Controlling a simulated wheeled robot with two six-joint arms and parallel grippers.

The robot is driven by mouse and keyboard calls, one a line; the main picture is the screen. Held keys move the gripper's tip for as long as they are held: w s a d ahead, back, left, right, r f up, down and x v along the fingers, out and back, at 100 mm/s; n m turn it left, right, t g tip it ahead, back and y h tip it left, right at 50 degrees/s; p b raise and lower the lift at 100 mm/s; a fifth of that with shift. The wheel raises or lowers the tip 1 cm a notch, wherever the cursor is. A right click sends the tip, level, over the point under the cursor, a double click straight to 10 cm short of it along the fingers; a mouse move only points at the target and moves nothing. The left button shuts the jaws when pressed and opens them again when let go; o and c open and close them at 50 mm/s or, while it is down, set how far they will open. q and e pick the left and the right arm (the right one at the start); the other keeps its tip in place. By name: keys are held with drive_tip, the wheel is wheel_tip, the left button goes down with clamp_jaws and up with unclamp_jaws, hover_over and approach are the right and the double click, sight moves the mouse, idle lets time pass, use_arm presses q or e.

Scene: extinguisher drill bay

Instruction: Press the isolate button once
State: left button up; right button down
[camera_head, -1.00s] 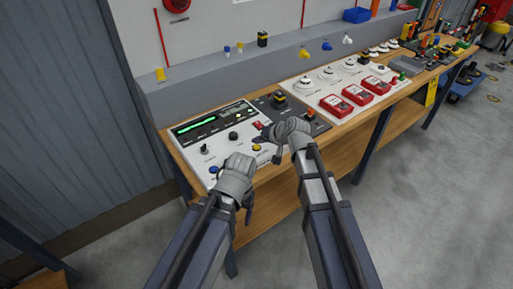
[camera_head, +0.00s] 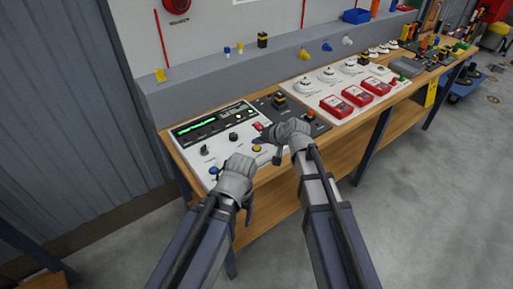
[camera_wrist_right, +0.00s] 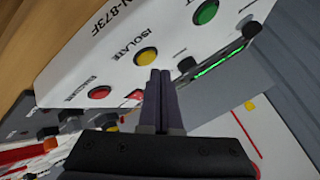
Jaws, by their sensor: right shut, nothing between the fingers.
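The isolate button is a round yellow button (camera_wrist_right: 146,57) with the word ISOLATE beside it on a white panel (camera_wrist_right: 75,45). It also shows in the head view (camera_head: 256,148), near the panel's front edge. My right gripper (camera_wrist_right: 161,72) is shut and empty, its fingertips close beside the yellow button in the wrist view. I cannot tell whether they touch it. In the head view the right gripper (camera_head: 267,138) is above the panel, just right of the button. My left gripper (camera_head: 238,166) hangs over the panel's front edge; its jaws are hard to make out.
A red button (camera_wrist_right: 99,92) and a green button (camera_wrist_right: 205,12) flank the yellow one. A blue button (camera_head: 213,170) and a dark display (camera_head: 212,122) are on the same panel. Red boxes (camera_head: 336,105) stand further right on the bench.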

sight(258, 151)
idle(0.7)
drive_tip(key=shift+f+b, duration=0.4)
drive_tip(key=shift+b, duration=0.05)
drive_tip(key=shift+f+b, duration=0.45)
idle(0.5)
idle(0.3)
drive_tip(key=shift+r+p, duration=0.9)
wheel_tip(258, 151, up, 5)
drive_tip(key=p, duration=0.5)
